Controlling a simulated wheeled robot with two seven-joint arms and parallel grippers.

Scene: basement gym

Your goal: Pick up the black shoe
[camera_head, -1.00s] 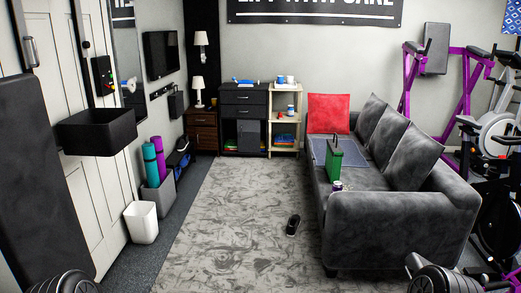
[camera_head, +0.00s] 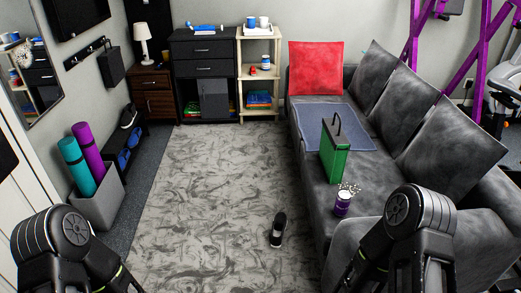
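A black shoe (camera_head: 278,230) with a light toe or sole edge lies alone on the grey patterned rug, left of the sofa's front end. In the head view my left arm shows at the bottom left and my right arm at the bottom right, in front of the sofa arm. Only dark arm links with round joints show. Both grippers are out of the picture. Another dark shoe (camera_head: 128,115) sits on the low black rack by the left wall.
A grey bin (camera_head: 100,208) with rolled mats stands left. The rug (camera_head: 200,190) between is clear.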

